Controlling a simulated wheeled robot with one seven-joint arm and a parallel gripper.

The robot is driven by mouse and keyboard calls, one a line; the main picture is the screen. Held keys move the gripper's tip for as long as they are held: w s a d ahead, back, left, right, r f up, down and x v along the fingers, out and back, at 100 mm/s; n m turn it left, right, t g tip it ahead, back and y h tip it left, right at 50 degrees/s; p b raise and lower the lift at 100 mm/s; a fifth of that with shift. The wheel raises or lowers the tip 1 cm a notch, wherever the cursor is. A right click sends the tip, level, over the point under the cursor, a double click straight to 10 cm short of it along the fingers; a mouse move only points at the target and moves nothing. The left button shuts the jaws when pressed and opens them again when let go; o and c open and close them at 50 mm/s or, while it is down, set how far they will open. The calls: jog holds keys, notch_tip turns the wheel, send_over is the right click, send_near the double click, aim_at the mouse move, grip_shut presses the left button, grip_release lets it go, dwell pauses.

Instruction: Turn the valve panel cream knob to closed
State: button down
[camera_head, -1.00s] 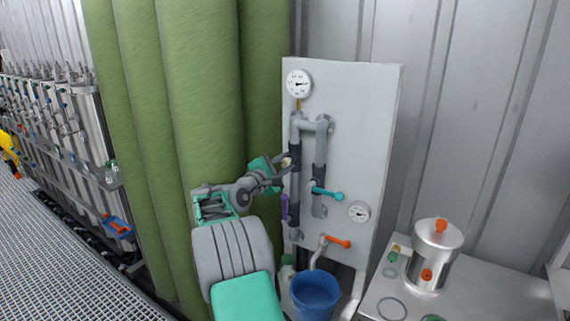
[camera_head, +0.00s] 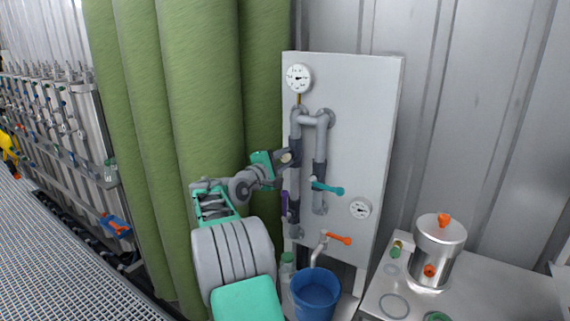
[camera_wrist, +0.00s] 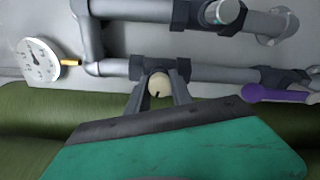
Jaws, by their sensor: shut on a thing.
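The white valve panel (camera_head: 358,120) stands upright against the wall and carries grey pipes. The cream knob (camera_wrist: 159,84) is a round knob with a dark mark, on the pipe in the wrist view. In the head view the knob (camera_head: 287,156) is mostly hidden by my gripper. My gripper (camera_wrist: 160,88) is shut on the cream knob, one finger on each side of it. My gripper (camera_head: 284,157) reaches the panel's left pipe from the left in the head view.
A teal lever (camera_head: 328,187), an orange lever (camera_head: 340,240) and a purple handle (camera_wrist: 270,93) are on the pipework. Gauges (camera_head: 299,78) sit on the panel. A blue bucket (camera_head: 315,295) stands below. Green columns (camera_head: 200,130) stand close at left.

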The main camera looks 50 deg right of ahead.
jog(key=m+b, duration=0.3)
jog(key=m, duration=0.1)
jog(key=shift+f+m+b, duration=0.2)
jog(key=shift+m+b, duration=0.1)
jog(key=shift+b, duration=0.1)
jog(key=m+b, duration=0.3)
jog(key=m, duration=0.1)
jog(key=shift+m+b, duration=0.3)
jog(key=shift+b, duration=0.05)
jog(key=m+b, duration=0.2)
jog(key=m, duration=0.1)
jog(key=shift+b, duration=0.35)
jog(key=m+b, duration=0.3)
jog(key=m, duration=0.2)
jog(key=shift+r, duration=0.1)
jog(key=m+b, duration=0.2)
jog(key=m, duration=0.1)
jog(key=shift+s+m, duration=0.1)
jog(key=shift+m, duration=0.2)
jog(key=m+b, duration=0.3)
jog(key=m, duration=0.1)
jog(key=shift+m, duration=0.3)
jog(key=m+b, duration=0.2)
jog(key=m, duration=0.2)
jog(key=shift+s+r+m+b, duration=0.1)
jog(key=shift+m+b, duration=0.25)
jog(key=shift+m, duration=1.15)
